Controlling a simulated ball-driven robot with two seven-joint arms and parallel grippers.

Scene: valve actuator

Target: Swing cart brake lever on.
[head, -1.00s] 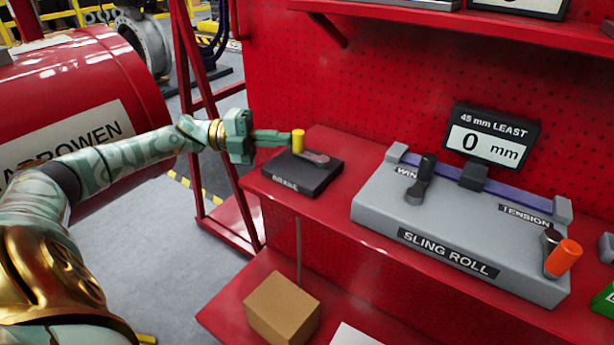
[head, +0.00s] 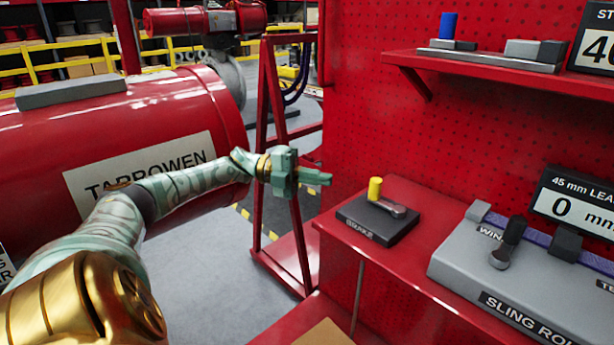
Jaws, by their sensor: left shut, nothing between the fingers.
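The brake unit (head: 365,226) is a dark flat block labelled BRAKE on the left end of the red shelf. Its lever (head: 388,206) is a short grey arm with an upright yellow knob (head: 375,189) at its far left end. The lever's pivot end lies to the right and nearer. My left gripper (head: 326,178) is shut and empty. It points right, to the left of the yellow knob, with a visible gap between them. My right gripper is not in view.
The sling roll unit (head: 470,265) with its dark-knobbed lever (head: 510,242) stands to the right on the same shelf. An upper shelf (head: 400,60) holds a blue-knobbed device (head: 448,27). A red cylinder (head: 60,145) and a red frame (head: 262,130) stand left.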

